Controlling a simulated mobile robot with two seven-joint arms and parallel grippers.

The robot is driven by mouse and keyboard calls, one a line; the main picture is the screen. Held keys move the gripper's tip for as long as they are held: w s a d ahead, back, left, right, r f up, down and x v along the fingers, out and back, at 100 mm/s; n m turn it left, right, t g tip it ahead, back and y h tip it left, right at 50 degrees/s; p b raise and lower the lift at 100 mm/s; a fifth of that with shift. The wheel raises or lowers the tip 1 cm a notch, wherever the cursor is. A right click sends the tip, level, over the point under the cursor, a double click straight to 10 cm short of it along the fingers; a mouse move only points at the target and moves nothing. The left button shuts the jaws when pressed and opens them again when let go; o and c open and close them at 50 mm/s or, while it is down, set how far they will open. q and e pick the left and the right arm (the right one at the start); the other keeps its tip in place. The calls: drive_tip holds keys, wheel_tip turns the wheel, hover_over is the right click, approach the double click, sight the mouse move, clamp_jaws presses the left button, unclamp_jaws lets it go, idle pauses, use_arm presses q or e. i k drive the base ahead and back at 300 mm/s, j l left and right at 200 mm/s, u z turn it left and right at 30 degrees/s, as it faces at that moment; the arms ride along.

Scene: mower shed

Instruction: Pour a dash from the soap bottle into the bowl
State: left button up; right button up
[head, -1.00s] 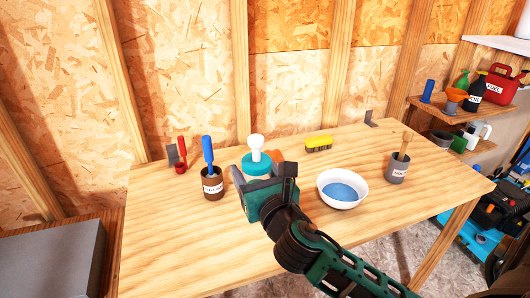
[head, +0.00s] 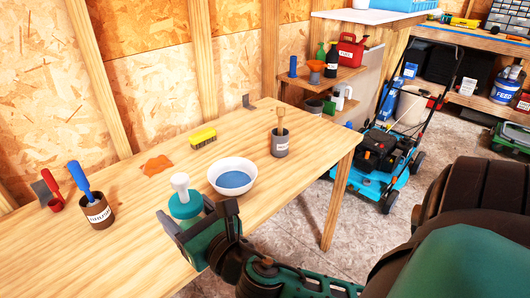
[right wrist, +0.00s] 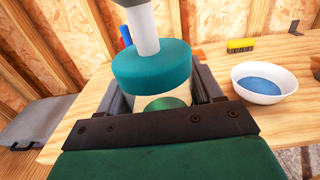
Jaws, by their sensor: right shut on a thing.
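The soap bottle has a teal cap and white pump top (head: 183,203). In the right wrist view its teal cap (right wrist: 152,66) stands large between the fingers, with green liquid in the clear body below. My right gripper (head: 198,223) is shut on the bottle, which looks upright. Its lower part is hidden in the head view, so I cannot tell its height above the table. The white bowl (head: 245,188) with blue liquid or a blue inside stands just right of and beyond the bottle; it also shows in the right wrist view (right wrist: 273,96). My left gripper is out of view.
The wooden table (head: 130,250) also holds a brown pot with a blue-handled tool (head: 98,212), a red item (head: 56,203), an orange cloth (head: 157,165), a yellow brush (head: 203,138) and a grey pot (head: 279,148). A blue mower (head: 378,165) stands right of the table.

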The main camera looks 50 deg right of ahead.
sight(230, 177)
drive_tip(key=z, duration=1.25)
